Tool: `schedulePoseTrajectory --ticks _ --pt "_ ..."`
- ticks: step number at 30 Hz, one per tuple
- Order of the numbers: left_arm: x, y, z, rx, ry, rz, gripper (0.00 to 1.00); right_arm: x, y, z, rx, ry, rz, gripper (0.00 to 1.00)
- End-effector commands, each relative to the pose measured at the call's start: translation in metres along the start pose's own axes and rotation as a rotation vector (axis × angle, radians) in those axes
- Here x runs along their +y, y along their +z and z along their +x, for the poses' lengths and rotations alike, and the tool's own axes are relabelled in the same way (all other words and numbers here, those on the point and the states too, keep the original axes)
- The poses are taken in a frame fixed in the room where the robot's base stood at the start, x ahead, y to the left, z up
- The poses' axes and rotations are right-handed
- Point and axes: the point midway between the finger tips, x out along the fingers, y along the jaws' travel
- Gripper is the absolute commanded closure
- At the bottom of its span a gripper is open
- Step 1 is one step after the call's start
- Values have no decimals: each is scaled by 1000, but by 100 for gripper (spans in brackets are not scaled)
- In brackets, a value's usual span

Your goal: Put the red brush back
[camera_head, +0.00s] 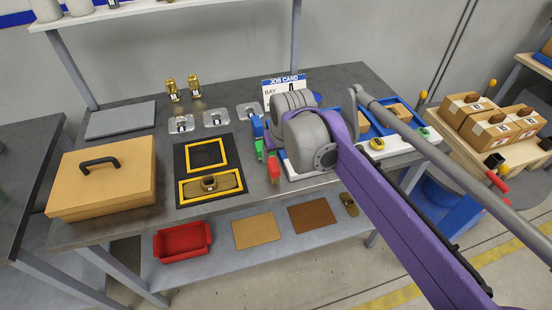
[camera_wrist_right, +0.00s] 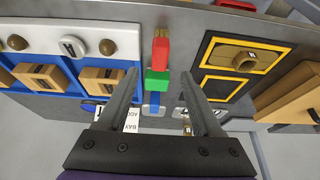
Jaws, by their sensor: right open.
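The red brush, as far as I can tell, is the small red piece (camera_head: 274,169) on the grey bench, just left of my right wrist. In the right wrist view the red piece (camera_wrist_right: 161,54) stands beyond a green piece (camera_wrist_right: 157,80) and a blue-grey piece (camera_wrist_right: 153,98), in one line. The green piece (camera_head: 259,148) and a blue piece (camera_head: 257,127) also show in the head view. My right gripper (camera_wrist_right: 160,76) is open, its fingers on either side of this line, with nothing clamped. Its fingers are hidden in the head view. My left gripper is out of view.
A black mat with yellow-framed squares (camera_head: 181,162) lies left of the pieces, then a tan case (camera_head: 68,186). Blue trays with small boxes (camera_head: 398,112) lie to the right. A job card (camera_head: 270,86) stands behind. A red bin (camera_head: 182,241) is on the lower shelf.

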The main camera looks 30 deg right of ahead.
Motion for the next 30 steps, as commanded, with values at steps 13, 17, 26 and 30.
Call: schedulePoseTrajectory --ticks 13,17,26,30 --pt "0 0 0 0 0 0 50 -29 95 7 22 -41 -91 33" --pt "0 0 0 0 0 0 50 -42 162 23 39 -69 -153 33" --pt "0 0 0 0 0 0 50 -48 233 46 58 -97 -216 33" --pt "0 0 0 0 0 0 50 -49 232 46 58 -97 -216 33"
